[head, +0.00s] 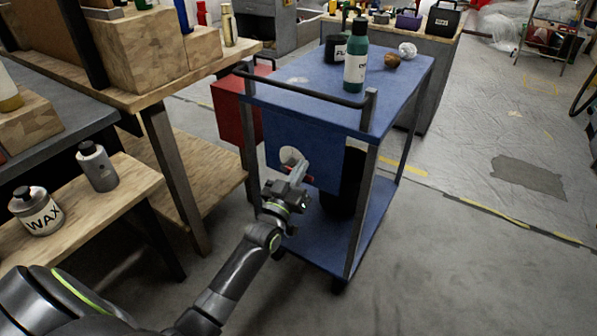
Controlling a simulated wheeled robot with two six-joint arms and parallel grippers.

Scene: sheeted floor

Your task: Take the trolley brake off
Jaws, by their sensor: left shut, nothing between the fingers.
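The blue trolley (404,75) stands in the middle of the head view, with a dark push handle along its near top edge. A blue panel (325,150) hangs below its top and bears a pale round disc (289,154). A small red part (308,179), perhaps the brake lever, shows beside my fingers and is mostly hidden by them. My left gripper (300,171) is shut and empty in front of the panel, just below and right of the disc. I cannot tell whether it touches the red part. My right gripper is out of view.
A green bottle (355,65), a dark jar (335,48), a brown lump and a crumpled white ball stand on the trolley top. A wooden bench (150,184) with a wax bottle (36,212) is close at left. Floor at right is clear.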

